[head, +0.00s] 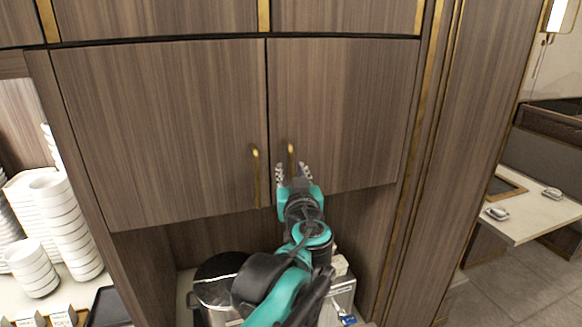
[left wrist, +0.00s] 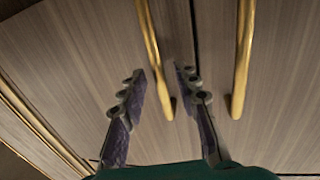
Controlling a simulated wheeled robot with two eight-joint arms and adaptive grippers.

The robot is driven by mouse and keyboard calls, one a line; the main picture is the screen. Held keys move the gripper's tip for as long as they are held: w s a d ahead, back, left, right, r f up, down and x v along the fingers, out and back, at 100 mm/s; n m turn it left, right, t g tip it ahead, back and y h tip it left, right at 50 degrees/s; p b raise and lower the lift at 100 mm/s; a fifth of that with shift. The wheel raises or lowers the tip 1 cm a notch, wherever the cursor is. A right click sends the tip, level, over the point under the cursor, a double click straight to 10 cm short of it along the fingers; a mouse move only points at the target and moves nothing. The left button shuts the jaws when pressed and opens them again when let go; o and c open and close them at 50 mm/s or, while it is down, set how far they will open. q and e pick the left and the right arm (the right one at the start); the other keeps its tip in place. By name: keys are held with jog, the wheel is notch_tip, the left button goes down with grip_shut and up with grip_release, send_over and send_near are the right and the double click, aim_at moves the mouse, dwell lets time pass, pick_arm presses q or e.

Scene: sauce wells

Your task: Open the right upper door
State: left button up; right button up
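The right upper door (head: 345,105) is brown wood grain and shut, with a vertical gold handle (head: 291,155) near its inner lower corner. The left upper door (head: 165,125) is also shut, with its own gold handle (head: 256,175). My left gripper (head: 293,172) is open in front of the right door. Its two fingertips lie on either side of the right door's handle in the head view. In the left wrist view this handle (left wrist: 153,50) shows between the open fingers (left wrist: 159,70), and the left door's handle (left wrist: 242,60) is outside them. I cannot tell whether the fingers touch the handle. My right gripper is not in view.
Below the doors is an open niche with a round dark-lidded pot (head: 215,280). Stacked white bowls (head: 60,215) stand at the left. A cabinet side panel with gold trim (head: 425,130) borders the right door. A pale table (head: 530,205) is farther right.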

pick_arm(q)
jog(key=shift+w+a, duration=0.1)
jog(key=shift+w, duration=0.35)
grip_shut()
jog(key=shift+s, duration=0.1)
